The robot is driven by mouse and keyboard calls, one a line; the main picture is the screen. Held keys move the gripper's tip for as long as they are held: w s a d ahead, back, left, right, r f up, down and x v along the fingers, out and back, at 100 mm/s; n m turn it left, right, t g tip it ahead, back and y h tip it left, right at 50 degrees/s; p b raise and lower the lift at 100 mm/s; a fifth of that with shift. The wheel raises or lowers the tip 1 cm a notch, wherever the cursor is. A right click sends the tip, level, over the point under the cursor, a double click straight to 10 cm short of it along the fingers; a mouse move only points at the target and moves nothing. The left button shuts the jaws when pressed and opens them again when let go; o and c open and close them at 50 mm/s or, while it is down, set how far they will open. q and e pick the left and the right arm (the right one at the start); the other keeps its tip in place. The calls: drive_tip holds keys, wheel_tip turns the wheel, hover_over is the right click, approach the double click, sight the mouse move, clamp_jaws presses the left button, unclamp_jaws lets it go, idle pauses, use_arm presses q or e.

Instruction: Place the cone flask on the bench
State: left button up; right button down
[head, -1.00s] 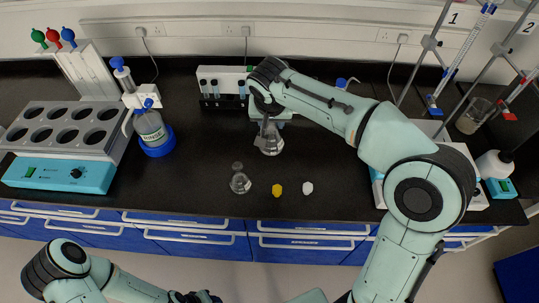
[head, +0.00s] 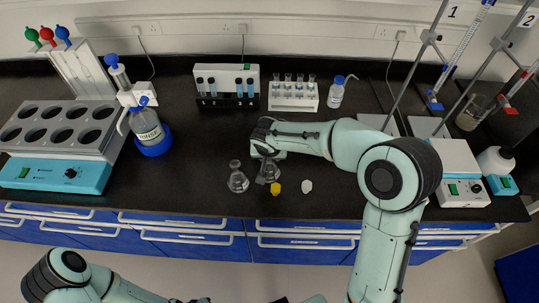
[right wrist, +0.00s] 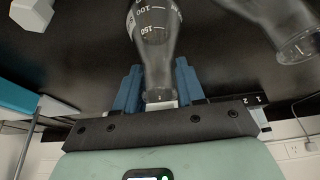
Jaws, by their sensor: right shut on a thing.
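My right gripper (head: 266,156) is shut on the neck of a clear cone flask (head: 268,174). In the right wrist view, this flask (right wrist: 155,35) with white volume marks sits between the blue fingers (right wrist: 156,90). It is low over the black bench (head: 215,200); I cannot tell whether its base touches. A second cone flask (head: 238,180) stands on the bench just to its left, and also shows in the right wrist view (right wrist: 270,25). Only a dark bit of my left gripper (head: 192,300) shows at the bottom edge, and its jaw state cannot be seen.
A yellow piece (head: 277,187) and a white piece (head: 306,186) lie close by near the front edge. Tube racks (head: 228,100) (head: 292,103) and a small bottle (head: 336,95) stand behind. A wash bottle (head: 148,130) and heating block (head: 60,170) are left. Stirrers (head: 465,190) are right.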

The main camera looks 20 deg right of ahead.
drive_tip(key=shift+f, duration=0.1)
drive_tip(key=c, duration=0.7)
unclamp_jaws()
drive_tip(key=shift+o, duration=0.2)
